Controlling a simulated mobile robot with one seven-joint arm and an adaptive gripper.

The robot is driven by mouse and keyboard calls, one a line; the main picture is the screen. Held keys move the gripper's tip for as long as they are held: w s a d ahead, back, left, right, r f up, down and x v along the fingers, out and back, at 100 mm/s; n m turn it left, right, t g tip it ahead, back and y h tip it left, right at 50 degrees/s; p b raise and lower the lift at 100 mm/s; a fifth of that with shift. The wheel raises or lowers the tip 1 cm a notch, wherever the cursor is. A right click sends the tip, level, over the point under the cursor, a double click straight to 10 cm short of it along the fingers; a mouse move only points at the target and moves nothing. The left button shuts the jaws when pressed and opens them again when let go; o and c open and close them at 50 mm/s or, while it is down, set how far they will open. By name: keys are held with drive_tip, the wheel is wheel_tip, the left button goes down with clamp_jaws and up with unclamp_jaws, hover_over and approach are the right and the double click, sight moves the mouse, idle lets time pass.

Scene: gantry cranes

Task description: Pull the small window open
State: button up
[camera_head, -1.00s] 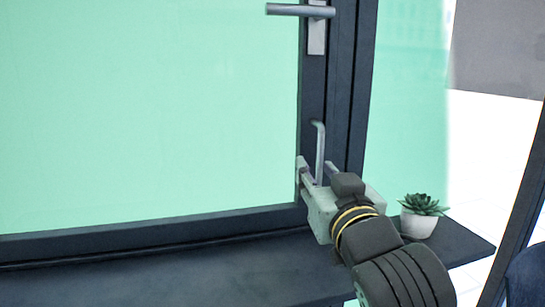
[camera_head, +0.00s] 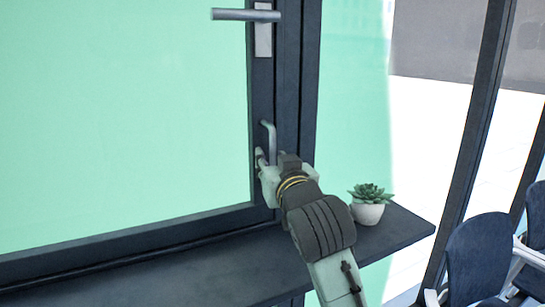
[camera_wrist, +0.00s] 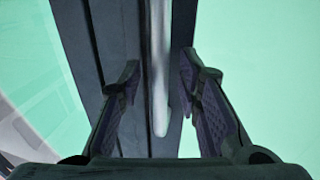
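The window (camera_head: 120,110) is a green-tinted pane in a dark frame, and it looks closed. A grey lever handle (camera_head: 246,15) sits high on the frame, pointing left. A lower grey handle (camera_head: 271,142) hangs down as an upright bar. My gripper (camera_head: 270,162) is at the lower end of this bar; its body hides part of it. In the wrist view, the bar (camera_wrist: 158,60) runs down between the two fingers of my gripper (camera_wrist: 159,72). The fingers are open, with a visible gap on each side of the bar.
A dark sill (camera_head: 180,275) runs below the window. A succulent in a white pot (camera_head: 367,213) stands on the sill just right of my arm. Dark blue chairs (camera_head: 478,257) stand at the lower right. Another dark frame post (camera_head: 480,130) rises at the right.

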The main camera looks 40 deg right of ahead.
drive_tip(key=shift+w, duration=0.1)
drive_tip(key=shift+c, duration=0.5)
clamp_jaws()
idle(0.4)
